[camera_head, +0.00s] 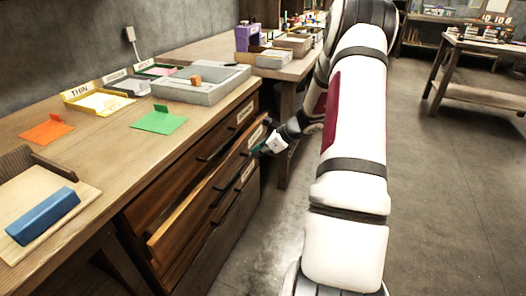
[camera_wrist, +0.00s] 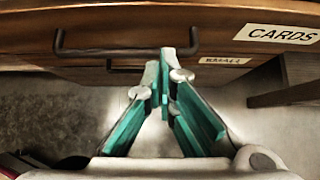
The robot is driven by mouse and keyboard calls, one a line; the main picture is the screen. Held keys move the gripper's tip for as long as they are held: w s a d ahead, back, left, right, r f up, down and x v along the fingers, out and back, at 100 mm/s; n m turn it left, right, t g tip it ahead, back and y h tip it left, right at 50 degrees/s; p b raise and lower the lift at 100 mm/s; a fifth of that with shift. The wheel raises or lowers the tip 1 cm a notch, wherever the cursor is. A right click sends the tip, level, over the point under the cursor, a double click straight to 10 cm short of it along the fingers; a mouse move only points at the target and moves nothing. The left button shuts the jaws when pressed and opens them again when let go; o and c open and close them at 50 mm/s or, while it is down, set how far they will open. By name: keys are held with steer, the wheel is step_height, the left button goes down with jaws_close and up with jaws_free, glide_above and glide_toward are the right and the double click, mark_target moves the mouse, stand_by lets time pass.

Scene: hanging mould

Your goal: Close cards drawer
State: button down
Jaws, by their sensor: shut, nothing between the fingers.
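The cards drawer (camera_head: 185,222) is the middle one in the wooden bench and stands pulled out. Its front (camera_wrist: 215,20) fills the top of the wrist view, with a white "CARDS" label (camera_wrist: 283,34) and a dark bar handle (camera_wrist: 90,52). My gripper (camera_head: 262,152) is at the far end of this drawer front in the head view. In the wrist view its teal fingers (camera_wrist: 165,55) are shut and empty, with the tips overlapping the right part of the handle. I cannot tell whether they touch it.
Another labelled drawer (camera_wrist: 222,60) lies below, and a closed one (camera_head: 235,120) above. The bench top (camera_head: 95,165) holds a green card (camera_head: 158,121), an orange card (camera_head: 46,130), trays and a blue block (camera_head: 43,216). Open floor (camera_head: 450,180) lies to the right.

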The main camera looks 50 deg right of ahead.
mark_target(234, 153)
steer(key=b+x, duration=0.1)
steer(key=x, duration=0.2)
steer(key=shift+w+f, duration=0.15)
steer(key=shift+f, duration=0.15)
steer(key=shift+w+a+r, duration=0.15)
steer(key=shift+w+a, duration=0.1)
steer(key=shift+w, duration=0.6)
steer(key=shift+w+a+r, duration=0.15)
steer(key=shift+w+a, duration=0.15)
steer(key=shift+w, duration=0.55)
steer(key=w, duration=0.1)
steer(key=w+a, duration=0.1)
steer(key=shift+w, duration=0.3)
steer(key=shift+s, duration=0.1)
